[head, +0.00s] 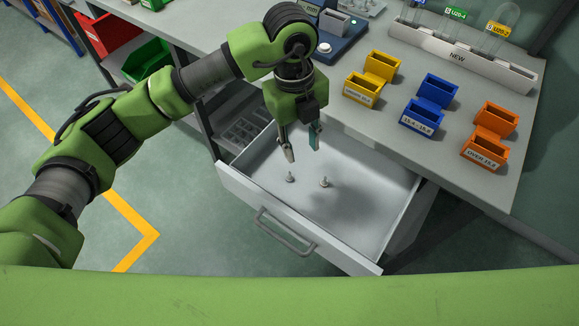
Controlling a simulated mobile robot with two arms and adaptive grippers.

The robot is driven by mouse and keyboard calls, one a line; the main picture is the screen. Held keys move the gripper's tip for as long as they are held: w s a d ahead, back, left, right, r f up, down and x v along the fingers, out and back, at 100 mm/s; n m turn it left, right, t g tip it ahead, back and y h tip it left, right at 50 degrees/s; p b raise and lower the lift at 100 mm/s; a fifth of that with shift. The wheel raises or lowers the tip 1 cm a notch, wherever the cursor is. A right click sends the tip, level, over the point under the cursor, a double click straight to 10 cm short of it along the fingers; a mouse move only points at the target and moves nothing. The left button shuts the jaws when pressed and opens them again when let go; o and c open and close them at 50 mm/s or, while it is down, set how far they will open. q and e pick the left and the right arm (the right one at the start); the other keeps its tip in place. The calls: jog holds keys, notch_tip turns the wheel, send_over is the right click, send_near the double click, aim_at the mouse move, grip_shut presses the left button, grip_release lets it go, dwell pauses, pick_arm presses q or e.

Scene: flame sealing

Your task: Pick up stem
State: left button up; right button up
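Two small stems stand in the open drawer (375,215). One grey stem (290,177) is at the left, and a paler stem (325,182) with a light brownish tint is to its right. My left gripper (302,152) points down over the back left part of the drawer, with its fingers spread apart and nothing between them. The stems show just in front of the fingertips in the picture; the height of the gap is hard to tell. My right gripper is not in view.
Yellow bins (362,90), blue bins (423,115) and orange bins (484,150) stand on the workbench (388,138).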

pick_arm(q)
jog(key=w+a+y, duration=0.1)
jog(key=a, duration=0.1)
jog(key=p, duration=0.1)
send_over(290, 175)
jog(key=shift+n, duration=0.3)
jog(key=f, duration=0.7)
jog(key=shift+w+f, duration=0.2)
jog(key=shift+f, duration=0.05)
notch_tip(290, 175, down, 5)
jog(key=shift+s+r+p, duration=0.1)
jog(key=shift+r+p, duration=0.1)
jog(key=shift+p, duration=0.55)
jog(key=shift+f, duration=0.55)
jog(key=c, duration=0.8)
